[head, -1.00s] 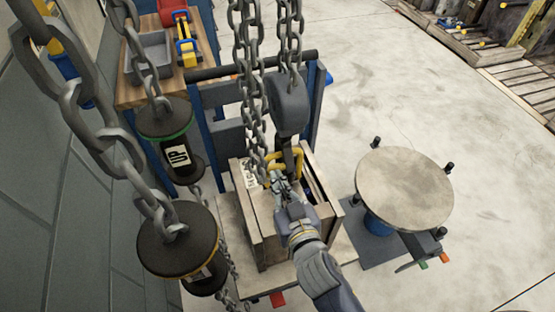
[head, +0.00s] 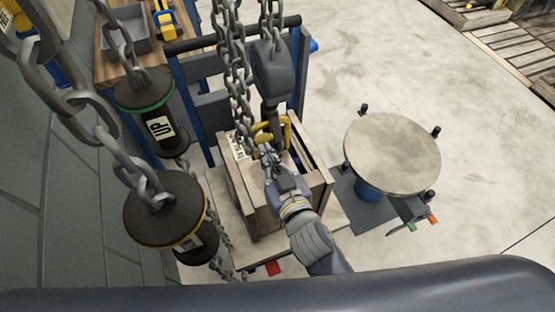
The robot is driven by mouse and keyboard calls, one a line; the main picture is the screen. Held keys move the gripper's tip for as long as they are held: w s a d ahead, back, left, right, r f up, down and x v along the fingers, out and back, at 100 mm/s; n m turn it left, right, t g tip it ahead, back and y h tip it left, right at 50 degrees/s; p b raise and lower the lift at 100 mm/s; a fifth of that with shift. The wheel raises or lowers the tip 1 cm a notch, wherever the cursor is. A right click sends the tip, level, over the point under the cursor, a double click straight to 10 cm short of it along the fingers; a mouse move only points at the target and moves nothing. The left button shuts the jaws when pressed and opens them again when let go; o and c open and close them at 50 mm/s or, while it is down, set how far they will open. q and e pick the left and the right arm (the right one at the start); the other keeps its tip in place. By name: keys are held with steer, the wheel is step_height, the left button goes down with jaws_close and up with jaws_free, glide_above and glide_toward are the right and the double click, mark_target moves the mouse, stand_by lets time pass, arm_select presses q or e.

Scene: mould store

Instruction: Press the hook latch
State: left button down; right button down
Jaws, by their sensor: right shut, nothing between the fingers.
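The chain hoist's dark hook block (head: 273,68) hangs on chains above a wooden crate (head: 268,212). The hook (head: 271,122) hangs below the block, beside a yellow ring (head: 286,130) over the crate. My right gripper (head: 266,153) is shut and empty, with its fingertips close under the hook and the yellow ring. I cannot tell whether the fingertips touch the hook latch, as the gripper and its small size hide it. My left gripper is not in view.
Two hanging weights, one marked UP (head: 160,125) and one lower (head: 172,215), hang on chains at left. A round-topped stand (head: 392,155) is right of the crate. A wooden bench (head: 112,65) with a grey tray (head: 128,30) is behind.

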steer(key=v, duration=1.1)
stand_by(0.4)
steer(key=s+d+f+g+h, duration=0.1)
steer(key=s+d+f+g, duration=0.15)
steer(key=f, duration=0.85)
steer(key=s+d+f+g+p, duration=0.1)
steer(key=s+f+g, duration=0.15)
steer(key=f, duration=0.85)
steer(key=s+d+f+g+h, duration=0.1)
steer(key=s+d+f+g, duration=0.15)
steer(key=f, duration=0.85)
steer(key=s+d+f+g+h, duration=0.1)
steer(key=s+d+f+g, duration=0.2)
steer(key=s+d+f, duration=0.3)
steer(key=s+d+f+m+g+h+p, duration=0.1)
steer(key=s+d+f+g+h, duration=0.1)
steer(key=s+d+f, duration=0.5)
steer(key=s+f+g, duration=0.1)
steer(key=s+f, duration=0.3)
steer(key=s, duration=0.3)
steer(key=shift+d+f+g, duration=0.15)
steer(key=shift+f+g, duration=0.2)
steer(key=shift+s, duration=0.1)
